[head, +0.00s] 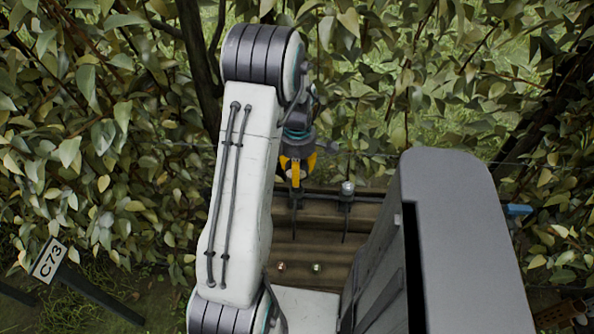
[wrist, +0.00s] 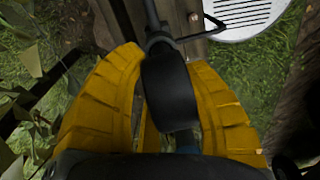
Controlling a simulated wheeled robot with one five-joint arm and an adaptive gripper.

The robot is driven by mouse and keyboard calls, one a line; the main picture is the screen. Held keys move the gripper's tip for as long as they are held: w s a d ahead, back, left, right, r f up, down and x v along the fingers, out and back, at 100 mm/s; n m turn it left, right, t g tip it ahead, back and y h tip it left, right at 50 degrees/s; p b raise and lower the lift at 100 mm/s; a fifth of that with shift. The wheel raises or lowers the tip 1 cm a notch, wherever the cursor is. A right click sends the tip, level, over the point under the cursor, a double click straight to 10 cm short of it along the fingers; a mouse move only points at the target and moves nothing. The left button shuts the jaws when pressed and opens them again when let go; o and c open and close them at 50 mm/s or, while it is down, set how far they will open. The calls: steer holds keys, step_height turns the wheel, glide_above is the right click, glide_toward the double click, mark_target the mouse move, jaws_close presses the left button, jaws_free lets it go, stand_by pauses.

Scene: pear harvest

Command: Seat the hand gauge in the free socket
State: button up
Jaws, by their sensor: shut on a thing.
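My gripper (head: 296,172) hangs below the end of my arm in the head view, its yellow fingers closed around the hand gauge. In the wrist view, the gauge's black grip (wrist: 170,88) sits between the two yellow fingers (wrist: 165,125), with a thin grey stem running beyond it. In the head view a dark stem hangs below the fingers at the rail of the wooden stand (head: 318,212). A second tool (head: 347,188) with a pale round top stands upright in a holder just right of my gripper. I cannot tell whether the held gauge is inside a socket.
Two small shiny round things (head: 281,267) lie on the stand's boards. Leafy branches (head: 90,130) crowd the left and back. A sign marked C73 (head: 48,259) stands at the lower left. A white slotted plate (wrist: 245,14) shows at the wrist view's top.

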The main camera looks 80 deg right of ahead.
steer(key=shift+f+b, duration=0.45)
steer(key=shift+f, duration=0.05)
steer(key=o, duration=1.3)
steer(key=r, duration=1.2)
steer(key=shift+d, duration=0.25)
